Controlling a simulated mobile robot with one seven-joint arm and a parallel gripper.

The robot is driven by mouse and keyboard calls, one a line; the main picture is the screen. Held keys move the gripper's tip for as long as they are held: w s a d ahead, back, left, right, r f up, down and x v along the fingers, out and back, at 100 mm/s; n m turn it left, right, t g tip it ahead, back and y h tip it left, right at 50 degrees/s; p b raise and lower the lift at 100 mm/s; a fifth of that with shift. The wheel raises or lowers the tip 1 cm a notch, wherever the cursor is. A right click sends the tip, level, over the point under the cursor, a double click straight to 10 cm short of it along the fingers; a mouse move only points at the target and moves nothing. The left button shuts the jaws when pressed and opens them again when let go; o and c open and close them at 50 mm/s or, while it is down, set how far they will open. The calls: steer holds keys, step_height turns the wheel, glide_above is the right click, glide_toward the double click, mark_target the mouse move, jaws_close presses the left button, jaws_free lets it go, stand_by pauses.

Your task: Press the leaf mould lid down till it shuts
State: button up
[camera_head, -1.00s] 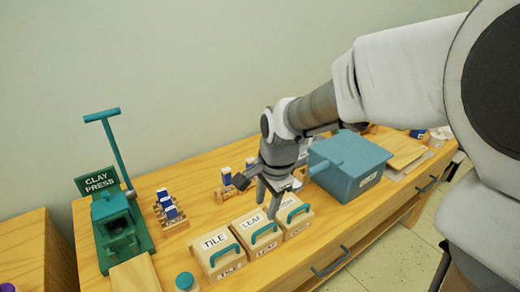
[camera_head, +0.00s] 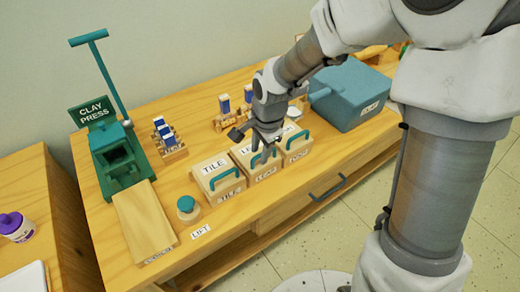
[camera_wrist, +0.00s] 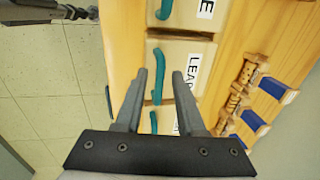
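The leaf mould (camera_head: 266,172) is a wooden box with a LEAF label and a teal handle, in the middle of a row of three. In the wrist view the leaf mould lid (camera_wrist: 178,62) shows its label and teal handle (camera_wrist: 158,74). My gripper (camera_head: 263,156) is over this mould in the head view, with its fingers pointing down and partly hiding the lid. In the wrist view my gripper (camera_wrist: 167,74) has its fingers apart, with nothing clearly held between them. I cannot tell whether the lid is fully shut or whether a finger touches it.
The tile mould (camera_head: 216,180) is left of the leaf mould and another handled mould (camera_head: 298,150) is right. The clay press (camera_head: 115,155), a teal-topped knob (camera_head: 187,208) and a wooden board (camera_head: 145,222) are further left. A blue clay box (camera_head: 350,97) stands right. Small racks stand behind.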

jaws_close()
stand_by(1.2)
